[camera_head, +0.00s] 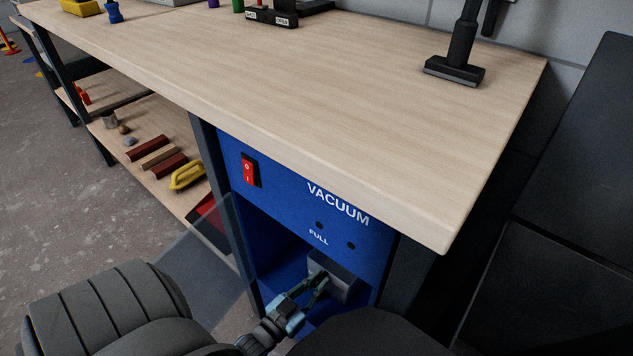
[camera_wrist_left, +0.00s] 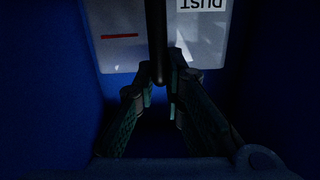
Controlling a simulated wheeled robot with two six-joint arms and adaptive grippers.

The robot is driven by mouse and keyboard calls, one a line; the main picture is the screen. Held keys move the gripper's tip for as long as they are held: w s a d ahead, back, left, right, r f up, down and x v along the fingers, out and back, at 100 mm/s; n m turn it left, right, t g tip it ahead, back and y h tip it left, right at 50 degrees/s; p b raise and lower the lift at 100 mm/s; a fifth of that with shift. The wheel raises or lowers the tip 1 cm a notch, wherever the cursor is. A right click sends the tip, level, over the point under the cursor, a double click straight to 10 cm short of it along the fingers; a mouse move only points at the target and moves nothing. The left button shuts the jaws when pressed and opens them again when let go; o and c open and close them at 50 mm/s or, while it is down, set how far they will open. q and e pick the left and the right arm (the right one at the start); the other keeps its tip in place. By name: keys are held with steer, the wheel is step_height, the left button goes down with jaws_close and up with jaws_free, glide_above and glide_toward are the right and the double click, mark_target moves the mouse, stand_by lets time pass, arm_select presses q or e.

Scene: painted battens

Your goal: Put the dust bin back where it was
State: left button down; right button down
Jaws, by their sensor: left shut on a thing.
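The dust bin (camera_head: 345,284) shows as a grey box inside the open lower bay of the blue vacuum cabinet (camera_head: 285,205). In the left wrist view its pale front (camera_wrist_left: 120,45) carries a red line and an upside-down "DUST" label. My left gripper (camera_head: 318,287) reaches into the bay. In the left wrist view its fingers (camera_wrist_left: 160,90) are shut on the bin's dark bar handle (camera_wrist_left: 157,40). Blue walls stand on both sides there. How deep the bin sits is hard to tell. My right gripper is not in view.
A see-through panel (camera_head: 195,262) stands out left of the bay. The wooden bench top (camera_head: 370,130) overhangs the cabinet, which has a red switch (camera_head: 249,170) and a "FULL" label. A lower shelf (camera_head: 125,145) holds painted battens. A dark cabinet (camera_head: 565,270) stands at right.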

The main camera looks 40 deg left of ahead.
arm_select(q)
steer(key=shift+f, duration=0.1)
steer(key=c, duration=1.7)
jaws_free()
